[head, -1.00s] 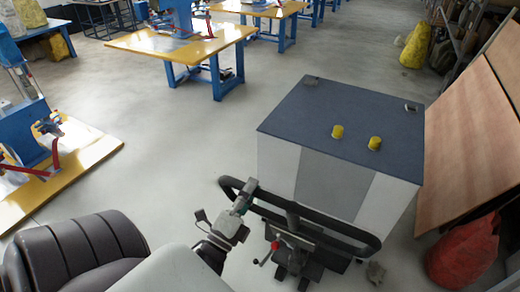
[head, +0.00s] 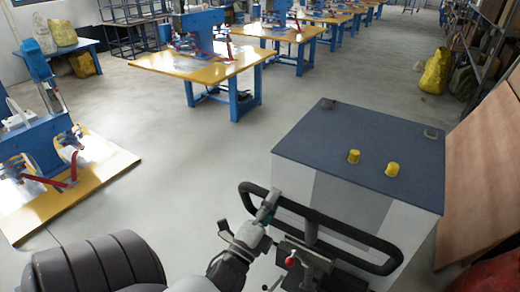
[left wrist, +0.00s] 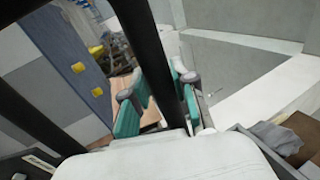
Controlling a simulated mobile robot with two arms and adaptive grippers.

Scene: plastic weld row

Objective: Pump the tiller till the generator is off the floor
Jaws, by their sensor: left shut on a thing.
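The generator (head: 340,165) is a large light-grey box with a dark blue-grey top and two yellow caps. Its base is hidden, so I cannot tell whether it is clear of the floor. The tiller (head: 345,226) is a black loop handle on a post in front of it. My left gripper (head: 268,207) is shut on the left part of this loop. In the left wrist view, the black tiller bar (left wrist: 147,55) passes between the teal pads of my left gripper (left wrist: 158,98). The generator's top (left wrist: 62,50) also shows there. My right gripper is in neither view.
A red-knobbed lever (head: 292,260) sits below the tiller. Brown boards (head: 485,190) lean at the right of the generator. Yellow-topped blue workbenches (head: 195,69) stand behind and at left. Open grey floor (head: 185,170) lies left of the generator.

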